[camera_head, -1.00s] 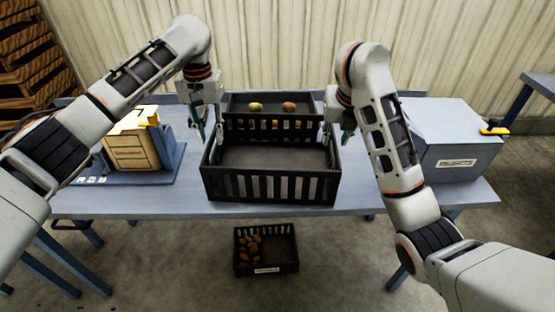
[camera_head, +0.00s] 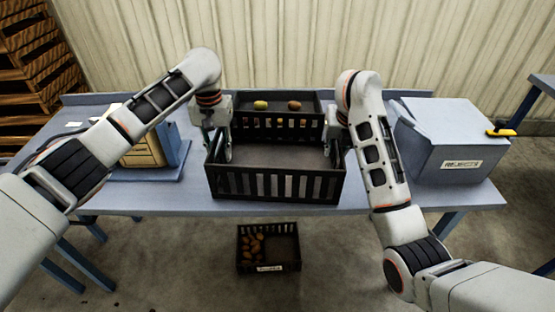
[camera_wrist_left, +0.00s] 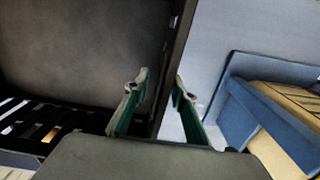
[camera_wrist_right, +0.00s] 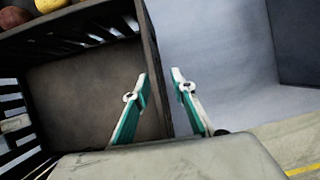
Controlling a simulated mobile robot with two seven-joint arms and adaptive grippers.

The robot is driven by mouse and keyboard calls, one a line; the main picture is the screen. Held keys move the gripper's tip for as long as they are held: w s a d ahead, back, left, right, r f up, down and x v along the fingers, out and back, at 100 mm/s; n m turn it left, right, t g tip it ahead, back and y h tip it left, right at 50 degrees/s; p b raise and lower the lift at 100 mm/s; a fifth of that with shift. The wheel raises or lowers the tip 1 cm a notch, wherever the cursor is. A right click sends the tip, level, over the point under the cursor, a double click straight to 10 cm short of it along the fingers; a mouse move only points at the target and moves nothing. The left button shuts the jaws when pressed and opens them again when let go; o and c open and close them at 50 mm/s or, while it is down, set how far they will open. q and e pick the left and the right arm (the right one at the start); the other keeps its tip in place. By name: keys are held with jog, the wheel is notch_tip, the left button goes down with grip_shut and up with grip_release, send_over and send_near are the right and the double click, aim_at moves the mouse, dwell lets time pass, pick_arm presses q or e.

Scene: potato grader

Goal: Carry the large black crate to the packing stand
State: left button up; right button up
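The large black crate (camera_head: 275,186) stands on the blue-grey table, its inside looking empty. My left gripper (camera_head: 222,150) is at its left side wall. In the left wrist view the fingers (camera_wrist_left: 160,84) are apart, with the crate's wall (camera_wrist_left: 178,45) running between them. My right gripper (camera_head: 334,142) is at the right side wall, partly hidden by my arm. In the right wrist view its fingers (camera_wrist_right: 161,84) are apart on either side of the wall (camera_wrist_right: 152,60). A blue stand (camera_head: 546,84) shows at the right edge; I cannot tell if it is the packing stand.
A black crate with potatoes (camera_head: 274,105) stands directly behind the large one. A yellow-fronted box (camera_head: 142,152) is to the left and a grey-blue rejects box (camera_head: 455,145) to the right. A small potato crate (camera_head: 268,250) is on the floor in front.

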aim_at(216, 135)
pick_arm(q)
jog(key=shift+f, duration=0.3)
pick_arm(e)
jog(key=shift+w+f, duration=0.1)
jog(key=shift+f, duration=0.15)
pick_arm(q)
grip_shut()
pick_arm(e)
grip_shut()
pick_arm(q)
jog(key=shift+r, duration=0.2)
pick_arm(e)
jog(key=shift+r, duration=0.2)
